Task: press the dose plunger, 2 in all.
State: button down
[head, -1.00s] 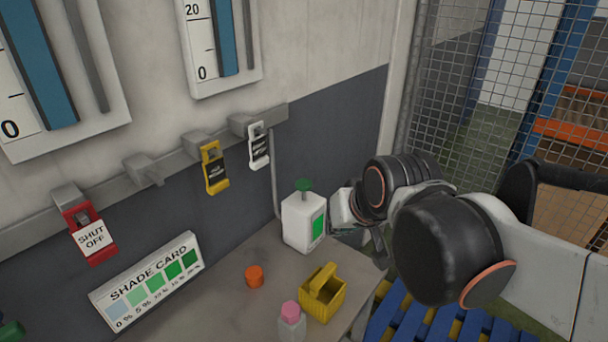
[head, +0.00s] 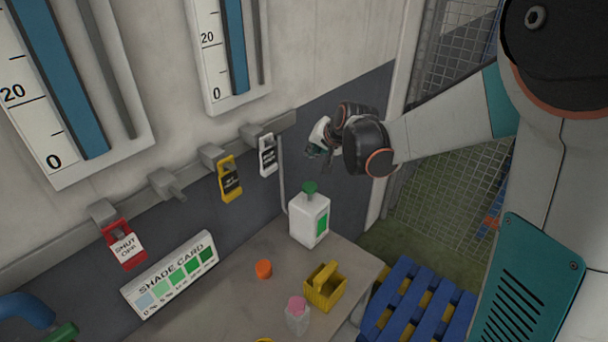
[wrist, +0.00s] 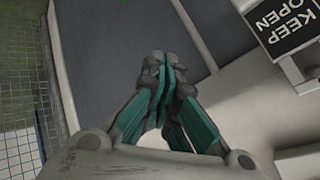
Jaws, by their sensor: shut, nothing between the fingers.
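The white dose bottle (head: 308,222) stands upright at the back of the bench, with a green panel on its front. Its green plunger (head: 310,187) sticks up from the top. My gripper (head: 314,153) is above the plunger and slightly to its right, apart from it. In the wrist view my gripper's fingertips (wrist: 167,65) meet, shut and empty.
A yellow basket (head: 325,288), an orange cap (head: 264,269) and a pink-topped bottle (head: 297,315) stand on the bench (head: 235,290). A shade card (head: 172,275) leans behind. Red, yellow and black-and-white tags (head: 268,156) hang on the wall rail. Blue slats lie right.

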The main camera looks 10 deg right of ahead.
aim_at(311, 182)
jog(key=shift+f, duration=0.15)
notch_tip(311, 182, down, 9)
jog(key=b, duration=0.6)
jog(key=shift+r, duration=0.2)
dwell(1.3)
jog(key=shift+f+b, duration=0.4)
jog(key=shift+b, duration=0.2)
jog(key=shift+s+f+b, duration=0.1)
jog(key=shift+f+b, duration=0.95)
jog(key=shift+f, duration=0.2)
dwell(1.2)
dwell(0.4)
jog(key=shift+r+p, duration=1.1)
jog(key=shift+r, duration=0.6)
jog(key=shift+r+p, duration=1.7)
jog(key=shift+r, duration=0.8)
